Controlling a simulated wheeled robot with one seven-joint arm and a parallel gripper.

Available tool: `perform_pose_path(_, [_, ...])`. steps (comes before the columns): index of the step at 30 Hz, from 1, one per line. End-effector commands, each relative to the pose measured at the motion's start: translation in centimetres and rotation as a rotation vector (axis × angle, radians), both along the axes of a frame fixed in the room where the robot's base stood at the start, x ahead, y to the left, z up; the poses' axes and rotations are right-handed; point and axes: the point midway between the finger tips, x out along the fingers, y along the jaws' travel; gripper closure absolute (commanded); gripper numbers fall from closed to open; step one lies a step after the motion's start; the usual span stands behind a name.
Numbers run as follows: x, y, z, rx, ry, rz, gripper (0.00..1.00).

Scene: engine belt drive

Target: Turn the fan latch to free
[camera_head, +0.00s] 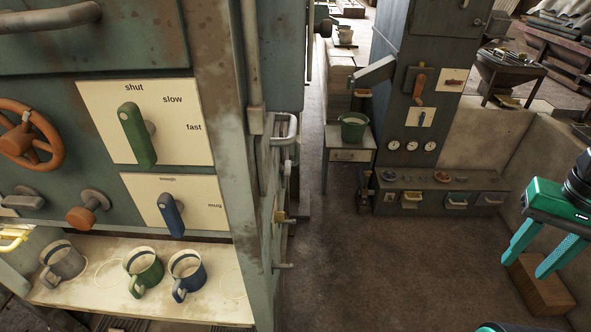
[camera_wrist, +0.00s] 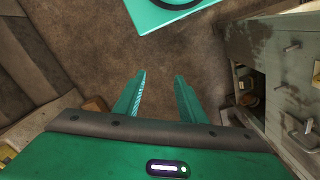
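No part carries a readable fan latch or "free" label, so I cannot tell which one is the latch. A green lever (camera_head: 137,135) on a plate marked shut, slow and fast points down and slightly right. On the far dark machine are an orange lever (camera_head: 419,88), a small red lever (camera_head: 454,82) and a small blue lever (camera_head: 421,118). My gripper (camera_head: 526,268) is open and empty at far right, away from all levers; it also shows in the wrist view (camera_wrist: 159,76).
An orange handwheel (camera_head: 30,140) and orange knob (camera_head: 88,208) are on the near cabinet. Several mugs stand on its shelf (camera_head: 90,302). A green bucket (camera_head: 354,128) stands on a side table. A wooden block (camera_head: 541,286) is behind my gripper. The middle floor (camera_head: 370,265) is clear.

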Motion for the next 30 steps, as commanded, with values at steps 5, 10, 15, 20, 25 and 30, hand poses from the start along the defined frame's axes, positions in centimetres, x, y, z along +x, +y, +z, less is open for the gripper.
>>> perform_pose_path(5, [0.3, 0.1, 0.7, 0.001, -0.016, 0.054, 0.19])
perform_pose_path(10, [5.9, -0.3, 0.5, 0.017, -0.023, 0.245, 0.19])
perform_pose_path(15, [13.1, 1.6, -0.7, 0.067, -0.051, 0.503, 0.19])
perform_pose_path(20, [19.4, 4.2, -2.8, 0.139, -0.096, 0.738, 0.19])
perform_pose_path(25, [25.3, 7.8, -5.6, 0.239, -0.170, 0.973, 0.19])
perform_pose_path(30, [30.4, 11.9, -8.6, 0.358, -0.277, 1.183, 0.19])
